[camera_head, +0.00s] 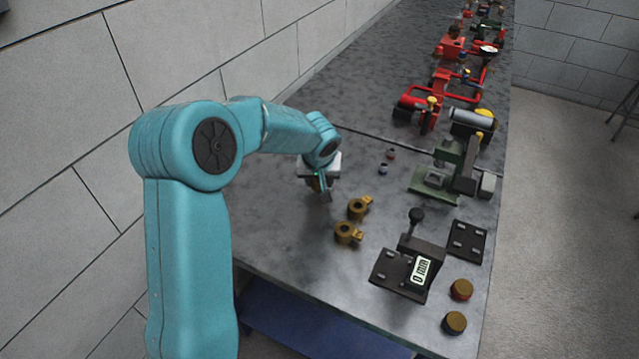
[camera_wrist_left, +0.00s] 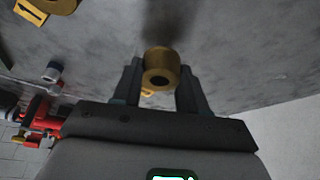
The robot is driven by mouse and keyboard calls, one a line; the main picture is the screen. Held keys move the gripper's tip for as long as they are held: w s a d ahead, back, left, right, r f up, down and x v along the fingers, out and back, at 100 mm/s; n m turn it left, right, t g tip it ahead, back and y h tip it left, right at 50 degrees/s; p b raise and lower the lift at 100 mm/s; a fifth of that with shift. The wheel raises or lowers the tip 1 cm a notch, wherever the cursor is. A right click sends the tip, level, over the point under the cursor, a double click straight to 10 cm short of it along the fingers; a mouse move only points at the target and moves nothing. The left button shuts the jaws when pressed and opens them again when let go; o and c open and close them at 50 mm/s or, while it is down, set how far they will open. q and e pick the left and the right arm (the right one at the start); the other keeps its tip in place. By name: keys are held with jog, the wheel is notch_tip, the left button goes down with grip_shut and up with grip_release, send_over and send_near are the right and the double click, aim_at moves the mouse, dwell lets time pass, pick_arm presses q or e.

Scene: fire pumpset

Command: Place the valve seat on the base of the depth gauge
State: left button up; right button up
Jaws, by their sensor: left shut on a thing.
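My left gripper (camera_head: 321,190) is over the left part of the bench, and it also shows in the left wrist view (camera_wrist_left: 159,80). Its fingers are shut on a small brass ring-shaped part, which I take for the valve seat (camera_wrist_left: 160,58). Its round bore faces the wrist camera. In the head view I cannot make this part out at the fingers. The depth gauge (camera_head: 421,262) stands near the bench's front, with a display reading 0 mm and a dark knob on top. Its flat black base (camera_head: 388,272) looks bare. My right gripper is not in view.
Two brass ring parts with tabs (camera_head: 358,207) lie between gripper and gauge. A black plate (camera_head: 467,241) and two round brass caps (camera_head: 461,289) lie right of it. A green vise (camera_head: 435,180) and red pipework (camera_head: 440,95) stand farther back.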

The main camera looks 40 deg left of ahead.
pick_arm(q)
jog(key=shift+w+f, duration=0.1)
jog(key=shift+f, duration=0.85)
jog(key=shift+f+b, duration=0.15)
jog(key=shift+b, duration=0.2)
jog(key=o, duration=1.3)
jog(key=shift+c, duration=0.2)
